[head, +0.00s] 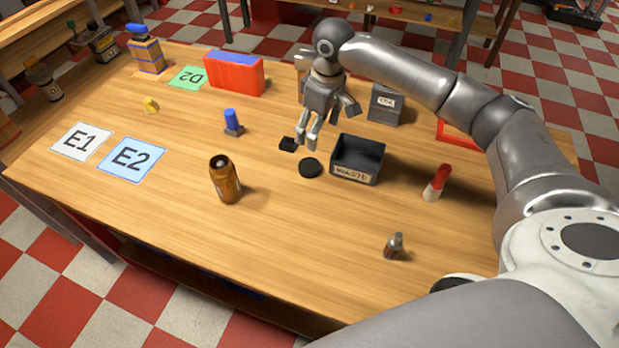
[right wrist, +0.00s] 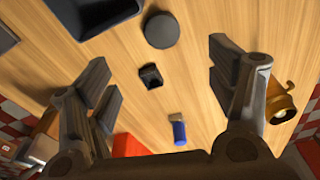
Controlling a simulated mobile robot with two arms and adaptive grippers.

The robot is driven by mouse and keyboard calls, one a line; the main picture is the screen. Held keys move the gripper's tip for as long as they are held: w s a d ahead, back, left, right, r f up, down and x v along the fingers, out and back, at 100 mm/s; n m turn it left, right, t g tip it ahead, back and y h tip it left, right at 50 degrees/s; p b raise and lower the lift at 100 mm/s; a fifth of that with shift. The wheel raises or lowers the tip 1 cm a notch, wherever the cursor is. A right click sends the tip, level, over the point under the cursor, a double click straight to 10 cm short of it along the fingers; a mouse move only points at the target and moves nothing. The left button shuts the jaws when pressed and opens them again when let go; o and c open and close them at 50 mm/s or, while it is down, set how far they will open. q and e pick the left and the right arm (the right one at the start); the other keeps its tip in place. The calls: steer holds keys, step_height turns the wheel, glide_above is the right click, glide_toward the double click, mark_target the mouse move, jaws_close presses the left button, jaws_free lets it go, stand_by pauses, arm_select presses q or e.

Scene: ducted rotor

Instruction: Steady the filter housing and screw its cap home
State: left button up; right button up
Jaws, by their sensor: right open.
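The brown filter housing (head: 226,182) stands upright on the table, left of centre in the head view, with a dark opening at its top. A round black disc, which looks like the cap (head: 310,168), lies flat beside the waste bin; it also shows in the right wrist view (right wrist: 160,30). My right gripper (head: 322,126) is above the table behind the disc, fingers pointing down. In the right wrist view its fingers (right wrist: 158,84) are spread wide with nothing between them. It is apart from housing and cap. My left gripper is not in view.
A black WASTE bin (head: 358,160) stands right of the disc. A small black block (head: 288,144) lies behind the disc. A blue-topped piece (head: 233,123), a red-and-white bottle (head: 437,183) and a small metal piece (head: 394,246) stand around. The table front is mostly clear.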

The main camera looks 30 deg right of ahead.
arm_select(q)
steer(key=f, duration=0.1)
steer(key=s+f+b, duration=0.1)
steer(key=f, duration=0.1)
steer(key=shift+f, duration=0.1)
arm_select(e)
step_height(320, 180, down, 3)
steer(key=shift+r, duration=0.1)
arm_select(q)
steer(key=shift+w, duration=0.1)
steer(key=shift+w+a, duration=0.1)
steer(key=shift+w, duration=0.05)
arm_select(e)
glide_above(310, 165)
steer(key=s, duration=0.1)
steer(key=shift+d+f, duration=0.2)
steer(key=shift+f, duration=1.2)
steer(key=shift+d+f, duration=0.15)
steer(key=shift+f, duration=1.25)
steer(key=shift+w+a+f, duration=0.15)
steer(key=shift+f, duration=0.7)
steer(key=shift+w+a+f, duration=0.1)
steer(key=shift+w+f, duration=0.05)
steer(key=shift+f, duration=0.7)
steer(key=shift+w+a+f, duration=0.15)
steer(key=shift+f, duration=0.7)
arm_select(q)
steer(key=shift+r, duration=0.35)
